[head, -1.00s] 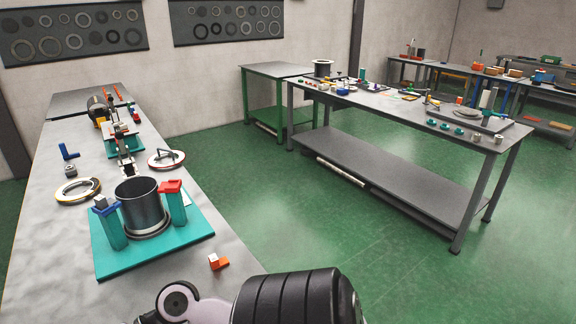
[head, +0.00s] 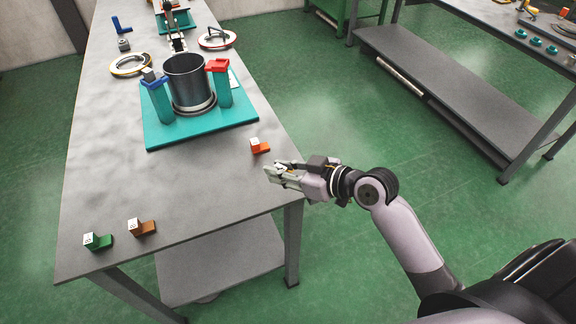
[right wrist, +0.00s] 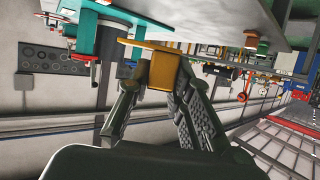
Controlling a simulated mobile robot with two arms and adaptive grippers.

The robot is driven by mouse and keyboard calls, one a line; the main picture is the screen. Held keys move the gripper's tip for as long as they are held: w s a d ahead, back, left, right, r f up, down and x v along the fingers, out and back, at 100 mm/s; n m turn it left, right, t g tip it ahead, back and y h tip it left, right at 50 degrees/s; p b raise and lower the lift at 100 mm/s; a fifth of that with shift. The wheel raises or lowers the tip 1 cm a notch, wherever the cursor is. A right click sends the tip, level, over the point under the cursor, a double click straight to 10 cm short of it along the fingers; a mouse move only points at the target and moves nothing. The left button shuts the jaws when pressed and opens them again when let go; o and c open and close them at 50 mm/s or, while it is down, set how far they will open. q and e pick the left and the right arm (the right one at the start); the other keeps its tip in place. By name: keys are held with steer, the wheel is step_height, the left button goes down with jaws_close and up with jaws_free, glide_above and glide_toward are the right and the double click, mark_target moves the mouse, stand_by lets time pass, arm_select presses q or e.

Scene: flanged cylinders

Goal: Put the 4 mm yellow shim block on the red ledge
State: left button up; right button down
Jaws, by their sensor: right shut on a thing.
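My right gripper (head: 268,174) is at the table's right edge, in front of the small orange-red block. In the right wrist view its fingers (right wrist: 158,85) are shut on the yellow shim block (right wrist: 162,70), which has a wide flat part beyond the fingertips. In the head view I cannot clearly make the shim out. The red ledge (head: 217,65) tops the right teal post (head: 223,90), beside the dark flanged cylinder (head: 187,82). The gripper is apart from the ledge, nearer to me and to the right. My left gripper is not in view.
A blue-topped teal post (head: 160,103) stands left of the cylinder on a teal plate (head: 200,130). An orange-red block (head: 259,147), a brown block (head: 142,228) and a green block (head: 98,242) lie on the table (head: 130,180). Rings lie behind. The table's front middle is clear.

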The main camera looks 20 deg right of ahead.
steer(key=w+d+r+m+t+h+b, duration=0.1)
steer(key=w+r+m+t+h, duration=0.1)
steer(key=w+r+m+h, duration=0.4)
steer(key=w+r+h, duration=0.1)
steer(key=w+r, duration=0.2)
steer(key=shift+w, duration=0.3)
step_height(320, 180, down, 17)
steer(key=shift+r, duration=0.15)
steer(key=shift+f, duration=1.55)
